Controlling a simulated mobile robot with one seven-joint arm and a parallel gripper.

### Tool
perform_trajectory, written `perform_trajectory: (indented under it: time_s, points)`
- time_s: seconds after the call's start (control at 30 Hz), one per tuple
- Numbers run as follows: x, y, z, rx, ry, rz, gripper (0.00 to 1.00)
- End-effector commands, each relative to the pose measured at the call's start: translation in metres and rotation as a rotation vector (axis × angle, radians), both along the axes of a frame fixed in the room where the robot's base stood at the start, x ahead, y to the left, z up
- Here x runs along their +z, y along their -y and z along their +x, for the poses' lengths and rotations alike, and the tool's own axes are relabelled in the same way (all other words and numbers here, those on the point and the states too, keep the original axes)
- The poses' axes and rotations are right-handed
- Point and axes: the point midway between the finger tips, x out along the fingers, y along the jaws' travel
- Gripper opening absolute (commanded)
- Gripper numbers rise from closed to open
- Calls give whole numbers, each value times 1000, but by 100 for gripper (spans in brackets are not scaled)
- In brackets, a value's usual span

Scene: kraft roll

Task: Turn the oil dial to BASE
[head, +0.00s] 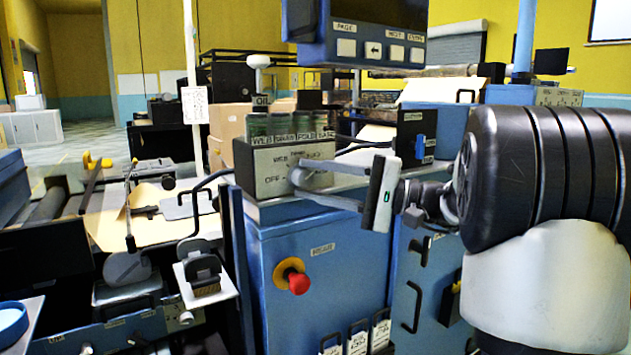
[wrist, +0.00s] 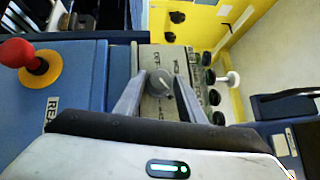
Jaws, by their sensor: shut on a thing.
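The oil dial (wrist: 160,82) is a small round grey knob on a pale labelled panel (wrist: 150,60). I cannot tell which label the dial points to.
Several dark green labelled bottles (head: 285,125) stand behind the panel. A red stop button (head: 298,282) sits on the blue cabinet (head: 330,255) below. A black bent handle (head: 200,190) is at the left.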

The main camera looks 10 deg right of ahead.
Motion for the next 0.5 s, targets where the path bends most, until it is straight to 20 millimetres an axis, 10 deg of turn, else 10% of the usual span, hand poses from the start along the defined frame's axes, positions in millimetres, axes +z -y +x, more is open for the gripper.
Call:
perform_trajectory:
  time_s: [0.5]
  points:
    - [-5,-4,-1,3,-138,423,14]
